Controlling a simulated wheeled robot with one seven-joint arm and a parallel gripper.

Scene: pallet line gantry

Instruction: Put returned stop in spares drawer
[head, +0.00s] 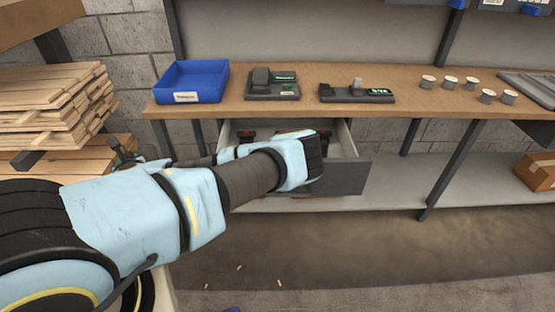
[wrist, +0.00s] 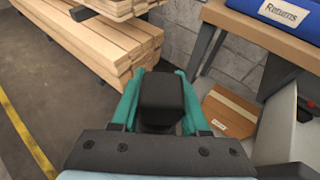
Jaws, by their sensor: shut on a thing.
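My gripper (wrist: 160,76) has teal fingers shut on a black block-like stop (wrist: 161,101), seen in the wrist view. In the head view my arm reaches over the open drawer and bends back left, so the gripper end (head: 125,157) is partly hidden left of the drawer, before the lumber. The grey spares drawer (head: 338,178) is pulled out under the bench. Dark parts with red (head: 247,135) lie inside; my arm hides much of its interior. The drawer's edge also shows at the right of the wrist view (wrist: 277,122).
A blue Returns bin (head: 190,81) stands on the wooden bench (head: 225,108), beside two dark fixtures (head: 272,84) (head: 356,92) and several pale cups (head: 449,83). Stacked lumber (head: 50,88) is at left. A labelled cardboard box (wrist: 231,111) sits low beside the bench leg.

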